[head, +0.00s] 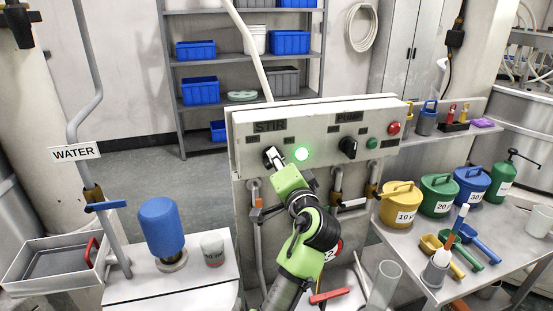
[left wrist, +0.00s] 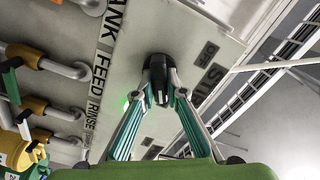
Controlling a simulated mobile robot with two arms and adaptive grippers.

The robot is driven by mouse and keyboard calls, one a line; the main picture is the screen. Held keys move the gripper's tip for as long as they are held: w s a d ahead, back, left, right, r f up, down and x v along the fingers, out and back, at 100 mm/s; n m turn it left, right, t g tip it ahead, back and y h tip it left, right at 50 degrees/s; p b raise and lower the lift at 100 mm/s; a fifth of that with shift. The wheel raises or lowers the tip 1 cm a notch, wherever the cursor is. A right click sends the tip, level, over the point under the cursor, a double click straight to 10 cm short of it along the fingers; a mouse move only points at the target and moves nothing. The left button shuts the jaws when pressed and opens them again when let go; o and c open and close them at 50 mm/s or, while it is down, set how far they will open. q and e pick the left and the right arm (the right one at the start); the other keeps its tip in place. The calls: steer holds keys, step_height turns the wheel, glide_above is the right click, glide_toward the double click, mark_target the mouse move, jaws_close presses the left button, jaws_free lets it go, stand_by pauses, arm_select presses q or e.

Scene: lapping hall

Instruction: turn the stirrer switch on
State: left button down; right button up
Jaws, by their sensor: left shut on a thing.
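The stirrer switch is a black rotary knob (left wrist: 158,68) under the STIR label (head: 270,126) on a pale grey control panel (head: 315,121). My left gripper (head: 274,160) reaches up to it and mostly hides it in the head view. In the left wrist view, the fingers of my left gripper (left wrist: 160,90) are shut on the knob, one on each side. A green lamp (head: 301,153) is lit just right of the knob. My right gripper is not in view.
The panel also carries a black PUMP knob (head: 348,148), a small green button (head: 372,144) and a red button (head: 394,128). Pipes and valves sit below it. A blue bottle (head: 161,227) stands left; lidded pots, such as a yellow one (head: 400,207), stand right.

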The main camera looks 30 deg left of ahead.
arm_select(q)
steer(key=shift+r, duration=0.15)
steer(key=c, duration=2.1)
jaws_free()
steer(key=shift+a, duration=0.1)
steer(key=shift+o, duration=0.3)
steer(key=shift+w, duration=0.1)
steer(key=v, duration=0.7)
